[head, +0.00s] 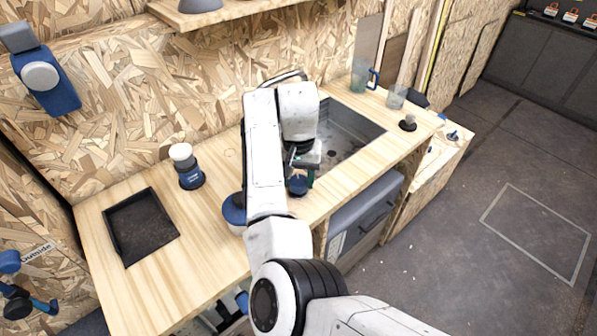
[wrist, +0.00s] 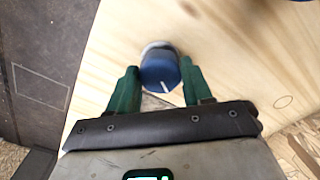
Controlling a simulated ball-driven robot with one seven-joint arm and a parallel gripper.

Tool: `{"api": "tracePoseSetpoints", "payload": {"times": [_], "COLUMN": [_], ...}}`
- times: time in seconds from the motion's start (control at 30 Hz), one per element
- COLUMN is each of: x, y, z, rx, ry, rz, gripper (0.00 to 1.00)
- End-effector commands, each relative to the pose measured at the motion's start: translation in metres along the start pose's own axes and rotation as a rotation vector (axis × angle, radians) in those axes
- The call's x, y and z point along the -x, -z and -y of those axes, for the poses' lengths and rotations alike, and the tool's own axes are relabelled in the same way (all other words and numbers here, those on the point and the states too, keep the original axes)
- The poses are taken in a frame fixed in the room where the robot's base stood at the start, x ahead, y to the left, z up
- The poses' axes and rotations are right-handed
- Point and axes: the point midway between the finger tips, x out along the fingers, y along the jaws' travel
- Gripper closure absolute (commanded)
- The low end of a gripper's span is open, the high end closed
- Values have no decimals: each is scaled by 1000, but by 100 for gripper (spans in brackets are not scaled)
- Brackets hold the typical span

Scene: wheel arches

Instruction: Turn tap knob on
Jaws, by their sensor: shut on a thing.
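The tap knob (wrist: 160,72) is round and blue with a white line on its face and a pale base behind it. In the wrist view it sits between the two green fingers of my gripper (wrist: 158,76), which is shut on it. In the head view the blue knob (head: 298,185) shows at the front of the wooden counter, just below my gripper (head: 302,172). My arm hides much of the counter around it. A curved metal spout (head: 291,77) shows behind my arm at the back of the sink (head: 352,128).
The wooden counter (head: 215,215) holds a black tray (head: 140,228), a blue-based container (head: 187,168) and a blue bowl (head: 234,212) partly behind my arm. A jug (head: 361,76) and a glass (head: 396,97) stand right of the sink. Open floor lies to the right.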

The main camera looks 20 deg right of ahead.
Motion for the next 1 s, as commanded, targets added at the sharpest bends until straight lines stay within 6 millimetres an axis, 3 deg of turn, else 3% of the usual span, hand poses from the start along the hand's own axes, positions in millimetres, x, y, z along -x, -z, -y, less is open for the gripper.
{"api": "tracePoseSetpoints", "payload": {"times": [0.7,1.0], "x": [2,2], "y": [1,1], "z": [1,1], "rx": [-672,-884], "ry": [1,2], "rz": [-3,-4], "gripper": [81,81]}}
